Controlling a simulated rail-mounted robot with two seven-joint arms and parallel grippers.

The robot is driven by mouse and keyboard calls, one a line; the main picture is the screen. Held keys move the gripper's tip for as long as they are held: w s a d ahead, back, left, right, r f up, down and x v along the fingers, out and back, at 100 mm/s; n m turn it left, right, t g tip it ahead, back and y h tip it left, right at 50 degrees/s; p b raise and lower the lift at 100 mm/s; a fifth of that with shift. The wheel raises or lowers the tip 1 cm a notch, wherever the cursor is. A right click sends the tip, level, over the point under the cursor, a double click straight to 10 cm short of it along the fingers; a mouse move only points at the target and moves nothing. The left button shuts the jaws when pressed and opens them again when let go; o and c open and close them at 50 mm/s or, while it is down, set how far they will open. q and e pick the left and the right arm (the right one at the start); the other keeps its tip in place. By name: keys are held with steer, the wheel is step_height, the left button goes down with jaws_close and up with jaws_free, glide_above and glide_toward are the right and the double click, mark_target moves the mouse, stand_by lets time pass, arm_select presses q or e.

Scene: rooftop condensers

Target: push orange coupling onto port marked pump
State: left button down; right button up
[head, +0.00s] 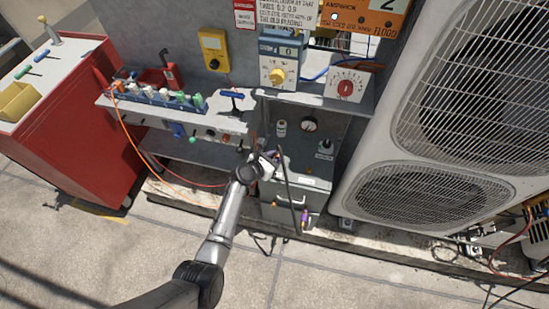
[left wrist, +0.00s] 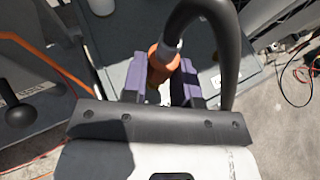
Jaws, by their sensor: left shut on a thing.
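My left gripper (head: 268,163) is in front of the grey cabinet in the head view. In the left wrist view its two purple fingers (left wrist: 162,84) are shut on the orange coupling (left wrist: 158,66), one on each side. A thick black hose (left wrist: 228,55) leaves the coupling, arches up and bends down to the right. The hose (head: 289,185) also hangs beside the gripper in the head view. The coupling's mating end is hidden, and I cannot tell whether it touches a port. No port marking is readable. My right gripper is not in view.
A shelf of coloured fittings (head: 160,97) and a red cart (head: 75,150) are left. A large condenser (head: 385,130) stands close on the right. The pavement in front is clear.

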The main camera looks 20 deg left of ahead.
arm_select(q)
steer(key=shift+f, duration=0.35)
steer(key=shift+f+b, duration=0.4)
stand_by(0.4)
steer(key=shift+f, duration=0.15)
stand_by(0.6)
steer(key=shift+f+b, duration=0.3)
steer(key=shift+f, duration=0.1)
stand_by(0.5)
steer(key=c, duration=0.8)
jaws_free()
steer(key=shift+r, duration=0.15)
step_height(320, 180, up, 7)
steer(key=p, duration=0.8)
steer(key=shift+r, duration=0.2)
steer(key=shift+f, duration=0.1)
